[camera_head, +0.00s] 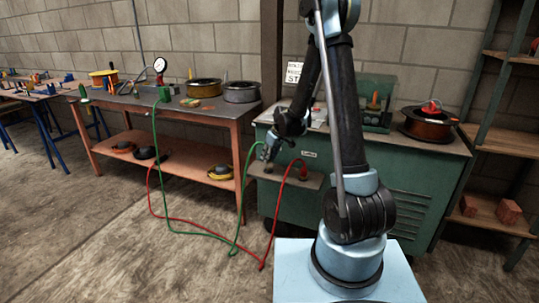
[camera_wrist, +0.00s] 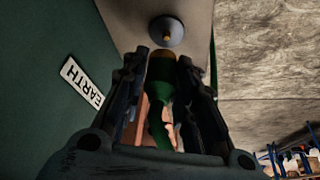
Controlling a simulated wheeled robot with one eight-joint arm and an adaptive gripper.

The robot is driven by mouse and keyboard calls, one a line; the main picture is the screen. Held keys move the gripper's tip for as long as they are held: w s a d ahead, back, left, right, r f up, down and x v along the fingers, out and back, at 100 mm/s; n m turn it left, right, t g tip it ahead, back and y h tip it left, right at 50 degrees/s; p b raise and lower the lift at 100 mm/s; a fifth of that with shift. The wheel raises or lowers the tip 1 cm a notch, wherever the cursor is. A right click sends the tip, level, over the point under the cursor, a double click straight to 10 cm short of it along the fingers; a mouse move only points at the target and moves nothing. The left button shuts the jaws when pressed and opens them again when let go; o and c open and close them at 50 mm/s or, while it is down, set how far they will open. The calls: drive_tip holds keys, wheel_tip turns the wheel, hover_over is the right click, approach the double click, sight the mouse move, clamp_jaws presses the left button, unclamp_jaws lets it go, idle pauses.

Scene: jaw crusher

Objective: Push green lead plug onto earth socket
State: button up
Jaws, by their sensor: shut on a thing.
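My gripper (camera_head: 269,152) is low at the front left of the green cabinet, above its small ledge. In the wrist view my gripper (camera_wrist: 162,68) is shut on the green lead plug (camera_wrist: 159,90), with a dark finger on each side. The plug's brownish tip points toward the earth socket (camera_wrist: 167,32), a dark round disc with a brass centre. A narrow gap shows between tip and socket in the picture; I cannot tell the true distance. A white EARTH label (camera_wrist: 82,83) is left of the plug. The green lead (camera_head: 238,215) hangs from my gripper to the floor.
The red lead (camera_head: 275,232) rises from the floor to the ledge (camera_head: 316,181) beside my gripper. The green cabinet (camera_head: 420,185) stands behind my arm. The floor between is open except for the leads.

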drive_tip(key=shift+f, duration=1.75)
drive_tip(key=shift+s+d, duration=0.1)
drive_tip(key=shift+s, duration=0.05)
drive_tip(key=shift+f, duration=0.45)
idle(1.1)
drive_tip(key=o, duration=1.1)
drive_tip(key=shift+c, duration=0.2)
drive_tip(key=v, duration=1.1)
drive_tip(key=shift+d+r, duration=0.15)
drive_tip(key=shift+r, duration=0.15)
drive_tip(key=shift+s, duration=0.2)
